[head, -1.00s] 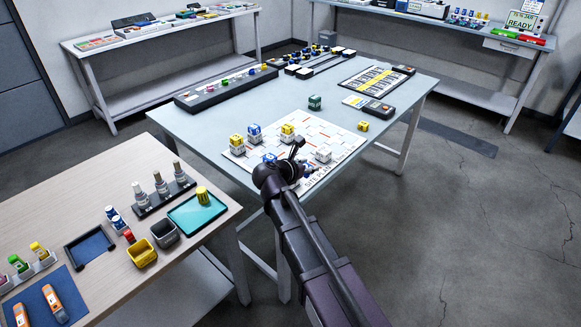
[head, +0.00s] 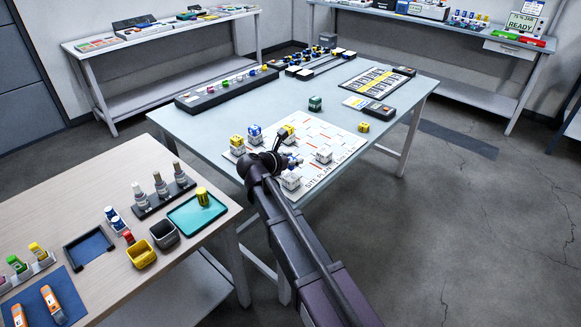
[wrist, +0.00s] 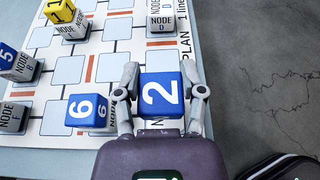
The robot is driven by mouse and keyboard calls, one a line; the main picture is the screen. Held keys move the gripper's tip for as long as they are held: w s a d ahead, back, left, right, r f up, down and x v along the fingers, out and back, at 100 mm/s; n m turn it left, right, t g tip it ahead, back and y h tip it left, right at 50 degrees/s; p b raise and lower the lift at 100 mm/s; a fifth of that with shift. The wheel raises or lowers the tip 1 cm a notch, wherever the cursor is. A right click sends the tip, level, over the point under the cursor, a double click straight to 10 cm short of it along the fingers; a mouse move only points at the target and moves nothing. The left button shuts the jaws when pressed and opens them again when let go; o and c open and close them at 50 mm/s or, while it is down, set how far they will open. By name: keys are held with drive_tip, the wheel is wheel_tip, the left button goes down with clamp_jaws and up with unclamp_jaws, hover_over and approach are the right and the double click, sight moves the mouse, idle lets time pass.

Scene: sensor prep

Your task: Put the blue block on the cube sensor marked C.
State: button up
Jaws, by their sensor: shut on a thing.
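In the wrist view my gripper (wrist: 164,84) is shut on a blue block (wrist: 160,92) marked 2, one finger on each side of it. In the head view my gripper (head: 291,160) is low over the front corner of the site plan board, and the arm hides most of the block. A white cube sensor (head: 290,180) shows just below it, its letter unreadable. In the wrist view only a bit of white with part of a letter shows under the block, so I cannot tell whether block and cube touch. No letter C is readable.
Another blue block (wrist: 82,109), marked 6, sits on a cube just left of my gripper. Blue block 5 (wrist: 10,58) and yellow block 1 (wrist: 61,11) stand on cubes farther off. Cube D (wrist: 161,23) has a bare top. A green block (head: 315,103) stands behind the board.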

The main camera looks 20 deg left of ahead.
sight(294, 174)
drive_tip(key=shift+d+f+b, duration=0.1)
drive_tip(key=shift+f+b, duration=1.4)
drive_tip(key=shift+f, duration=0.25)
drive_tip(key=shift+f, duration=0.1)
drive_tip(key=o, duration=1)
drive_tip(key=shift+s+r, duration=0.2)
drive_tip(key=shift+r, duration=0.1)
drive_tip(key=shift+p+v, duration=2.35)
drive_tip(key=shift+v, duration=3.45)
